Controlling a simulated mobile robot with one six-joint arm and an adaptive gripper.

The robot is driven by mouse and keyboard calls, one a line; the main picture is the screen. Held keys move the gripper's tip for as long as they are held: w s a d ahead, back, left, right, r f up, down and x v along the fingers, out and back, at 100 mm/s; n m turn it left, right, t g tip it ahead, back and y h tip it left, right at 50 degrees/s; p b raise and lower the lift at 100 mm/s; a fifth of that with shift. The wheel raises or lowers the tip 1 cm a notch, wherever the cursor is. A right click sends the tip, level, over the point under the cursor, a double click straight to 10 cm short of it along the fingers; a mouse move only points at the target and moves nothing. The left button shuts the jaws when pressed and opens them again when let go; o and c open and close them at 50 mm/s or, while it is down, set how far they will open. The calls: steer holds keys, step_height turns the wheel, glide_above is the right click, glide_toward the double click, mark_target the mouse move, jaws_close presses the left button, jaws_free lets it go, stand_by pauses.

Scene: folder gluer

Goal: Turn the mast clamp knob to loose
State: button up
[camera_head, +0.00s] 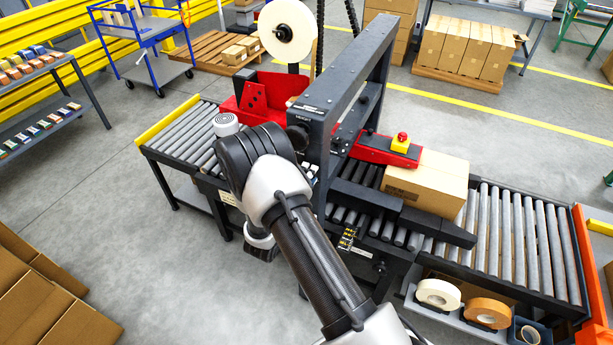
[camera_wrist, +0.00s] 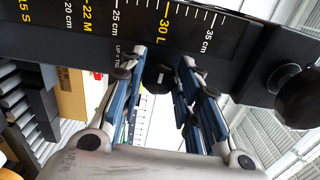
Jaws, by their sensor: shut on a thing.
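The mast clamp knob (camera_wrist: 158,78) is a small black knob with a pale mark, in the middle of the wrist view below a black bar with a printed scale (camera_wrist: 170,22). My gripper (camera_wrist: 161,65) has a blue-padded finger on each side of the knob and is shut on it. Printing beside the left finger begins "UP = TI"; the rest is hidden by the finger. In the head view my arm reaches to the black machine frame (camera_head: 345,95), and it hides my fingers and the gripped knob.
A larger black knob (camera_wrist: 298,97) stands right of my gripper in the wrist view. In the head view, a carton (camera_head: 428,180) sits on the roller conveyor (camera_head: 530,235) beside a red unit with a red-and-yellow button (camera_head: 401,143). Open grey floor lies to the left.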

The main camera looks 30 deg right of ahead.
steer(key=shift+n, duration=0.3)
steer(key=o, duration=1)
steer(key=shift+o, duration=0.2)
steer(key=v, duration=1.2)
